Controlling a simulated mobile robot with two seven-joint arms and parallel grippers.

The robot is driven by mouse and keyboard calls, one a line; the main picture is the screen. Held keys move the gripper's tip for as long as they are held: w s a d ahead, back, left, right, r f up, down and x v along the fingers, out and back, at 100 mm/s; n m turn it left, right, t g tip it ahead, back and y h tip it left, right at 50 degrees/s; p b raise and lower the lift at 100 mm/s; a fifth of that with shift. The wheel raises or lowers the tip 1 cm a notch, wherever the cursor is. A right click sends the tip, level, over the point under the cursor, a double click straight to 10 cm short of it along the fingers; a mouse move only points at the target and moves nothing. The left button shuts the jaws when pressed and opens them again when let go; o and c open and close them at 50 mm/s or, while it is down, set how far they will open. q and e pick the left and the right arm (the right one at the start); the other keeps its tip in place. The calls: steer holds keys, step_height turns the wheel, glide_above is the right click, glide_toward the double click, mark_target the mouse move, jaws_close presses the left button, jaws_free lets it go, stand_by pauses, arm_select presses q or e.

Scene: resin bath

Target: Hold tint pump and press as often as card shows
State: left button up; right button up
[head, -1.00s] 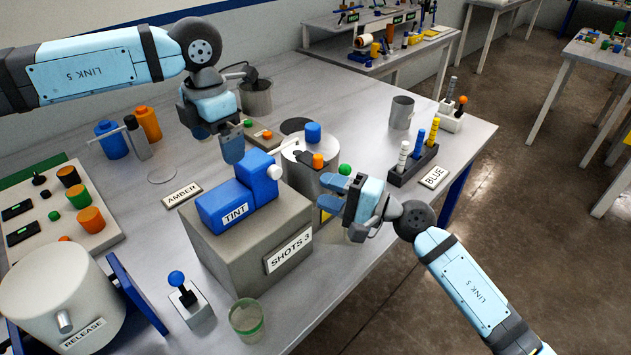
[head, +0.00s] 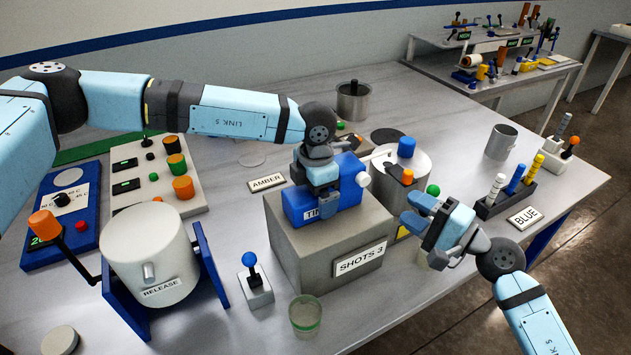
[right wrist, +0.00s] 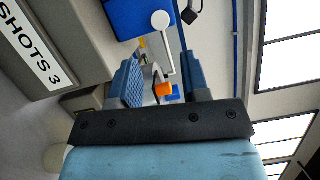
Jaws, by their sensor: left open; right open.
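The blue tint pump (head: 349,181) sits on a grey block (head: 300,245), its label partly covered by my left gripper. The white knob (head: 363,180) is at its right end. A card (head: 360,262) on the block's front reads SHOTS 3; it also shows in the right wrist view (right wrist: 27,45). My left gripper (head: 322,188) is open, over the pump body; whether its fingers touch it is unclear. My right gripper (head: 408,212) is open and empty, right of the block. The right wrist view shows the pump (right wrist: 122,16) and knob (right wrist: 160,19) beyond its fingers (right wrist: 163,80).
A clear cup (head: 305,314) and a blue-knobbed joystick (head: 255,285) stand before the block. The RELEASE drum (head: 150,255) is at left. A lidded pot (head: 400,165) stands close behind my right gripper. A rack (head: 505,195) of coloured sticks is at right.

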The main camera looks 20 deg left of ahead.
arm_select(q)
steer(key=c, duration=1.2)
arm_select(e)
jaws_close()
stand_by(1.1)
